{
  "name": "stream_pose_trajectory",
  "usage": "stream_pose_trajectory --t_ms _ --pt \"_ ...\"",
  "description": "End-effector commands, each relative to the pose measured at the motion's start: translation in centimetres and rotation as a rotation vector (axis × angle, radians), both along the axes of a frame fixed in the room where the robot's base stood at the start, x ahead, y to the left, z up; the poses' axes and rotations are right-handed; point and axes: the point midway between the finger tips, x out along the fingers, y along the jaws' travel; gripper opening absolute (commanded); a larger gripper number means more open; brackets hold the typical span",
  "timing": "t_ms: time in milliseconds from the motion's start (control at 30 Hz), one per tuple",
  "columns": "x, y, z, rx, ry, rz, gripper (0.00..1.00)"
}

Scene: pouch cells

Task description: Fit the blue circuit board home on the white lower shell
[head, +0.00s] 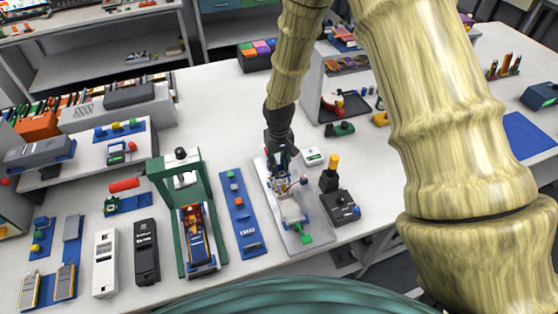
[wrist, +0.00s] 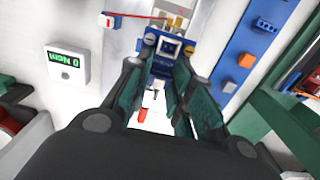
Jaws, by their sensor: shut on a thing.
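My gripper (wrist: 168,45) is shut on the blue circuit board (wrist: 163,64), which shows between the fingertips in the wrist view. A dark square part sits on the board, with a yellow part (wrist: 175,22) just beyond it. In the head view my gripper (head: 281,160) points down over the grey fixture plate (head: 310,235). A white surface (wrist: 158,103) with a small red part shows between the fingers. I cannot tell whether it is the white lower shell, nor whether the board touches it. The fingers hide much of the contact area.
A white readout box (head: 313,156) stands close beside the gripper. A blue strip with coloured blocks (head: 239,215) and a green press frame (head: 161,215) stand to the left. A black device with a yellow-topped post (head: 342,208) is to the right. White and black cases lie front left.

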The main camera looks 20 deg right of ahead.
Motion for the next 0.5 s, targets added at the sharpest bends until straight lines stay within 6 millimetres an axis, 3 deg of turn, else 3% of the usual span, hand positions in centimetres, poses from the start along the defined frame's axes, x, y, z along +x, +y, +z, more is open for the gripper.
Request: stream_pose_trajectory --t_ms 500 --pt "0.0 0.1 -4.0 0.0 0.001 0.001 0.0"
